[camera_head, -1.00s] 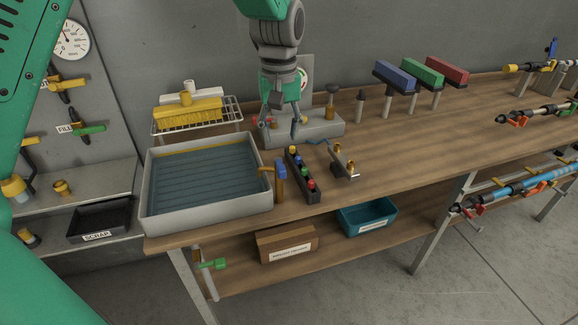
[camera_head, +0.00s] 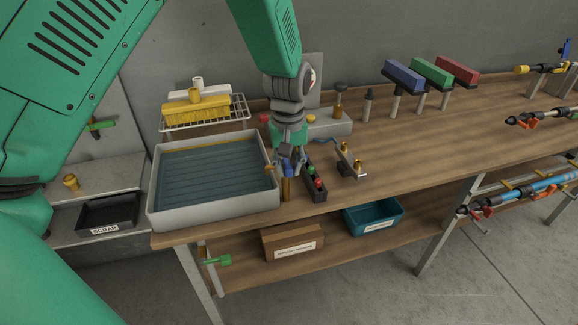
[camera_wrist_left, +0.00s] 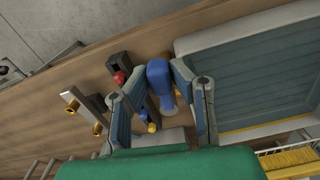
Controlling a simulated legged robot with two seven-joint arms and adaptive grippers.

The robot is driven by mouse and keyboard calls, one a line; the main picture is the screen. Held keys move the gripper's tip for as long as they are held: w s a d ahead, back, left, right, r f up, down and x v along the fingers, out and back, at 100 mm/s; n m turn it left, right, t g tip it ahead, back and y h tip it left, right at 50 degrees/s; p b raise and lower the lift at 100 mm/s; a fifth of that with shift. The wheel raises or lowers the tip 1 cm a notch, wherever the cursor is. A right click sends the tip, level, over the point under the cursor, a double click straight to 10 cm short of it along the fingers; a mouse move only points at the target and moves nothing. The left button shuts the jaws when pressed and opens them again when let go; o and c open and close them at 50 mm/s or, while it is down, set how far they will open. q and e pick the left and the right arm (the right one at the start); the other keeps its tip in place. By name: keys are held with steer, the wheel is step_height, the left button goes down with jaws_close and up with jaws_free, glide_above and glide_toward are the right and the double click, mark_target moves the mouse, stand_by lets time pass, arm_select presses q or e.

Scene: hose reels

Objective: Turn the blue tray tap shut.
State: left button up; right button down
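The blue tap handle (camera_head: 288,168) sits on a brass post (camera_head: 286,190) at the right side of the grey water tray (camera_head: 215,216). My left gripper (camera_head: 289,163) points down over it and partly hides it in the head view. In the left wrist view the blue handle (camera_wrist_left: 160,75) lies between the two spread fingers of my left gripper (camera_wrist_left: 165,90), closer to the finger on the tray side. Whether a finger touches it I cannot tell. The tray rim (camera_wrist_left: 245,35) is beside that finger. My right gripper is in neither view.
A black strip with coloured knobs (camera_head: 316,184) stands just right of the tap. A metal bracket with brass fittings (camera_head: 350,165) is farther right. A grey box (camera_head: 331,122) stands behind. The bench's middle right is largely clear.

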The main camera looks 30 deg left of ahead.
arm_select(q)
jaws_close()
steer(key=a+m+p, duration=0.1)
steer(key=m+p, duration=0.1)
steer(key=m, duration=0.1)
steer(key=s+a+m+p, duration=0.1)
steer(key=m+p, duration=0.1)
steer(key=m, duration=0.1)
steer(key=a+m+p, duration=0.1)
steer(key=m+p, duration=0.1)
steer(key=m, duration=0.1)
steer(key=shift+s+a+r, duration=0.15)
steer(key=shift+a, duration=0.2)
steer(key=shift+w+a+m+p, duration=0.2)
steer(key=shift+a+m+p, duration=0.25)
steer(key=shift+m, duration=0.8)
steer(key=shift+w+a+m+p, duration=0.25)
steer(key=shift+a+m+p, duration=0.25)
steer(key=shift+m, duration=0.7)
steer(key=shift+w+a+m+p, duration=0.25)
steer(key=shift+a+m, duration=0.3)
steer(key=shift+m, duration=0.7)
